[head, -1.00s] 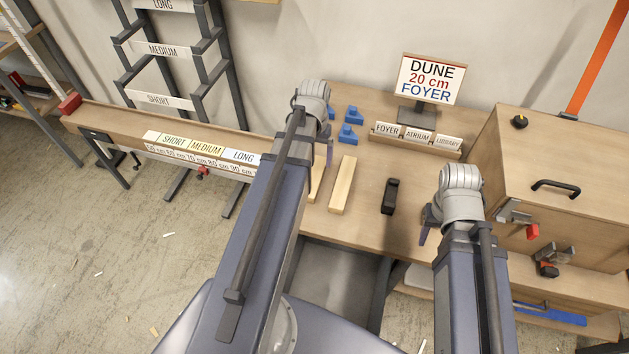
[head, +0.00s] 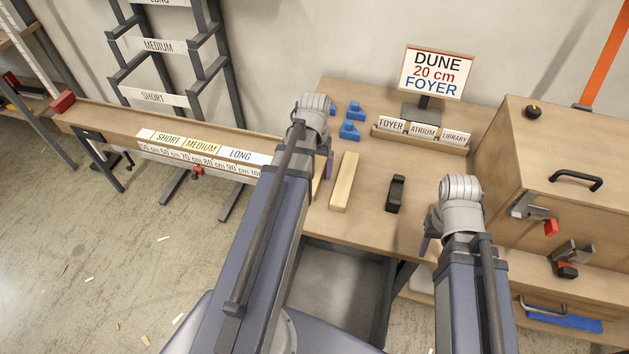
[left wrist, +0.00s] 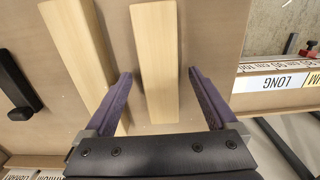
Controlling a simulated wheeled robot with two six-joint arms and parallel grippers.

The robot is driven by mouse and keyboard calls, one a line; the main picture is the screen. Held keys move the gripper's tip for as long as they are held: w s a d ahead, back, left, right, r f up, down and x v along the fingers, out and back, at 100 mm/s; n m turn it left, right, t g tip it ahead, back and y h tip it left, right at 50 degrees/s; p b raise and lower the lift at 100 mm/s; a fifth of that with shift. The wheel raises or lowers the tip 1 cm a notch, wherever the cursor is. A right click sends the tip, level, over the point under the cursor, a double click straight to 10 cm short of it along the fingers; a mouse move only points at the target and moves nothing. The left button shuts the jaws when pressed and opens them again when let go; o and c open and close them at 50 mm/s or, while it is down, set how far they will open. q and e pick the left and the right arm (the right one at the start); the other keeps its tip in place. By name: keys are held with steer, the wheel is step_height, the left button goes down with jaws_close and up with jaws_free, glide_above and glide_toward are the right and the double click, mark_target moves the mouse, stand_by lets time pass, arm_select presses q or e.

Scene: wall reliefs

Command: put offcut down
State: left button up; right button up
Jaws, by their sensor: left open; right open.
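Two pale wooden pieces lie on the workbench. One wooden piece (left wrist: 156,60) lies between the spread fingers of my left gripper (left wrist: 160,98) in the left wrist view, apart from both fingers. In the head view it is mostly hidden behind my left arm. The other wooden piece (head: 344,182) lies beside it to the right; it also shows in the left wrist view (left wrist: 80,52). My left gripper is open and holds nothing. My right gripper (head: 427,243) is open at the bench's front edge, mostly hidden by its own wrist, with nothing seen in it.
A black tool (head: 396,194) lies right of the wooden pieces. Blue blocks (head: 350,130), a label rack (head: 421,138) and a "DUNE 20 cm FOYER" sign (head: 436,73) stand behind. A wooden cabinet (head: 560,150) is at right, a measuring rail (head: 200,135) at left.

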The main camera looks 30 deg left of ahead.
arm_select(q)
steer(key=shift+f, duration=0.4)
steer(key=shift+r, duration=0.1)
steer(key=shift+c, duration=0.3)
jaws_close()
